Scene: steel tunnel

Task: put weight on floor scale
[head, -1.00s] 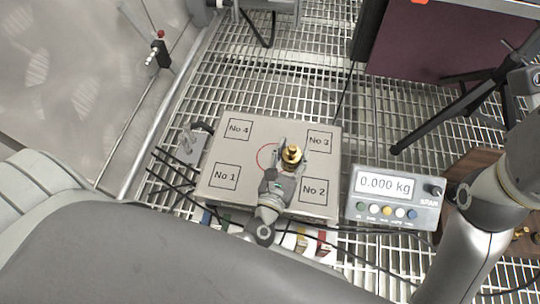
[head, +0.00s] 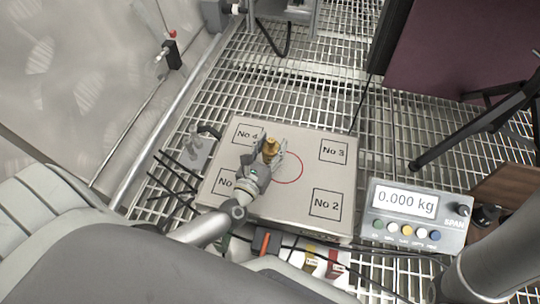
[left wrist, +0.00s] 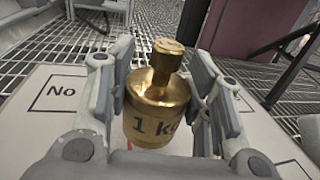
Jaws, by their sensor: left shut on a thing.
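A brass weight (head: 270,149) marked "1 kg" is held upright by my left gripper (head: 268,155). In the left wrist view the weight (left wrist: 156,100) stands between the two fingers. The floor scale's platform (head: 265,212) is a flat grey plate with squares No 1 to No 4 and a red circle in its middle. In the head view the weight appears over the left part of the plate, near No 4 and left of the circle's centre. I cannot tell its height above the plate. The scale display (head: 405,200) reads 0.000 kg. My right gripper is out of view.
The floor is an open steel grating (head: 315,110). Black cables run beside the plate. Black stand legs (head: 460,135) and a dark red panel (head: 470,45) are at the right.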

